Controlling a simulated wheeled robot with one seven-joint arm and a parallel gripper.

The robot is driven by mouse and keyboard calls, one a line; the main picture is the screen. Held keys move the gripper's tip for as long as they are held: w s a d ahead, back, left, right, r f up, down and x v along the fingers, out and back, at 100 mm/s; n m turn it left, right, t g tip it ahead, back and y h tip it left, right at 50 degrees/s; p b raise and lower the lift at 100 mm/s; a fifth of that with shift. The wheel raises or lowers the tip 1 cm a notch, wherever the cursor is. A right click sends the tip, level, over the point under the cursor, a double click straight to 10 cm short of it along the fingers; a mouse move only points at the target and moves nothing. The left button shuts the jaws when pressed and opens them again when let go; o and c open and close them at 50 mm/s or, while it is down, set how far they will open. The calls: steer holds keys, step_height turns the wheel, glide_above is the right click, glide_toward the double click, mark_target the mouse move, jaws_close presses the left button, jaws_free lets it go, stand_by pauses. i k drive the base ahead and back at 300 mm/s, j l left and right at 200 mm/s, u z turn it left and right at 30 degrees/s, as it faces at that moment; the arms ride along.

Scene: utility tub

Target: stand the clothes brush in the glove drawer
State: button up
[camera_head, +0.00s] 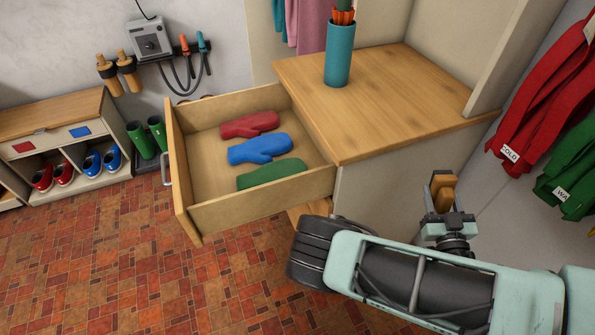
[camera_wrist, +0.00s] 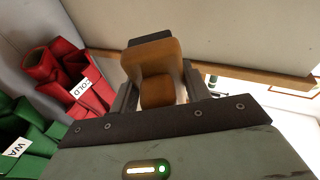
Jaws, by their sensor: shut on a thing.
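The clothes brush (camera_wrist: 155,60), with an orange-brown wooden body and a dark strip at its far end, is between the jaws of my gripper (camera_wrist: 157,92) in the wrist view. In the head view my gripper (camera_head: 442,198) is shut on the brush (camera_head: 443,190), held up beside the cabinet's right front side. The glove drawer (camera_head: 240,205) is pulled open to the left of the cabinet. Inside lie a red mitten (camera_head: 250,125), a blue mitten (camera_head: 260,149) and a green mitten (camera_head: 272,174). The drawer's left part has bare floor.
The wooden cabinet top (camera_head: 385,95) bears a teal cylinder (camera_head: 339,55) with orange items. Red (camera_head: 540,90) and green (camera_head: 575,165) garments hang at right. A shoe bench (camera_head: 60,130) and green boots (camera_head: 148,137) stand at left. The tiled floor before the drawer is clear.

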mark_target(212, 176)
steer(key=l+u, duration=0.15)
steer(key=u, duration=0.3)
steer(key=k+l+u, duration=0.1)
steer(key=u, duration=0.4)
steer(key=k+l+u, duration=0.1)
steer(key=u, duration=0.35)
